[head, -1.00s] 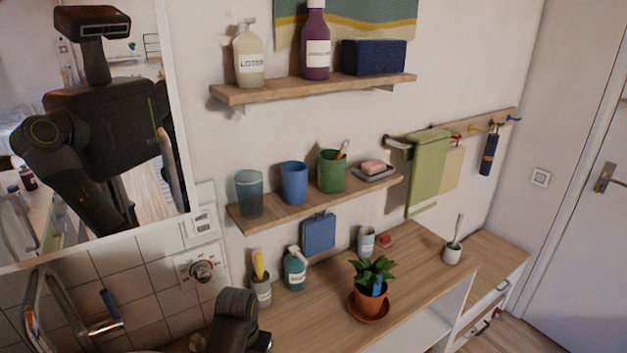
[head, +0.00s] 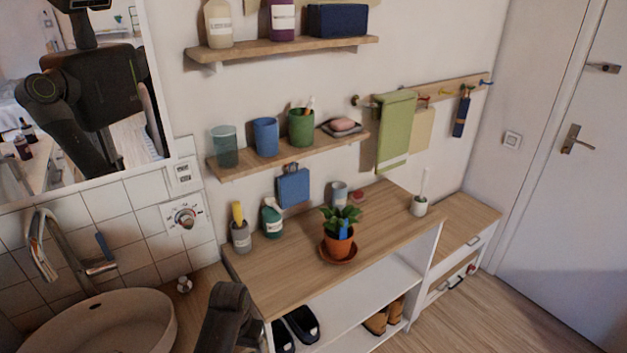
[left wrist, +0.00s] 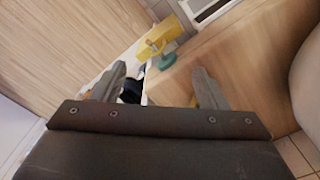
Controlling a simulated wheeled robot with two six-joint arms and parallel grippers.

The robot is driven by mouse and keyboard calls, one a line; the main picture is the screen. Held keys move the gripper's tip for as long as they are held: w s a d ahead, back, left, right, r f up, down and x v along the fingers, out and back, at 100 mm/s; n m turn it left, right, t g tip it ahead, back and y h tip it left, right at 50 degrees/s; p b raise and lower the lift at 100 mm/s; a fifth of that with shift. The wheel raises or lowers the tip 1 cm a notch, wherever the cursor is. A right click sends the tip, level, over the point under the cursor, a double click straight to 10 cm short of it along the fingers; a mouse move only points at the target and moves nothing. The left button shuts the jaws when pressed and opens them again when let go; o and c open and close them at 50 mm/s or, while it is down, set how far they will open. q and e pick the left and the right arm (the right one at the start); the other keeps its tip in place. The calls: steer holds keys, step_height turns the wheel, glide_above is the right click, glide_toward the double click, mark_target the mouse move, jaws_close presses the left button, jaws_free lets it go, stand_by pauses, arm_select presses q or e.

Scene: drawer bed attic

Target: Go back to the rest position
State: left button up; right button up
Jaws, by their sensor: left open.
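My left gripper (left wrist: 157,86) shows in the left wrist view with its two grey fingers spread apart. Nothing is held between the fingers. Beyond them are a yellow item (left wrist: 160,36), a small green item (left wrist: 164,62) and a dark thing near a white edge, all too small to name surely. In the head view a dark part of my arm rises at the bottom, in front of the wooden counter (head: 290,250); no fingertips show there. My right gripper is in neither view.
A round sink (head: 105,325) is at the lower left. A potted plant (head: 340,240), a green bottle (head: 271,220) and a grey cup (head: 240,237) stand on the counter. Shoes (head: 302,325) lie on the shelf below. Open floor (head: 490,320) lies at the lower right, before the door (head: 575,200).

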arm_select(q)
steer(key=s+a+f+n+b, duration=0.1)
steer(key=s+a+f, duration=0.3)
steer(key=s+f, duration=0.65)
steer(key=s+a+f+b, duration=0.1)
steer(key=s+a+f, duration=0.4)
steer(key=f, duration=1)
steer(key=s+a+f, duration=0.1)
steer(key=s+f, duration=0.2)
steer(key=s, duration=0.6)
steer(key=s+a+f+n, duration=0.1)
steer(key=s+f, duration=0.3)
steer(key=s, duration=0.5)
steer(key=s+a+f+t+y, duration=0.1)
steer(key=s+a+f, duration=0.2)
steer(key=s, duration=0.7)
steer(key=shift+f+b, duration=0.2)
steer(key=shift+b, duration=0.1)
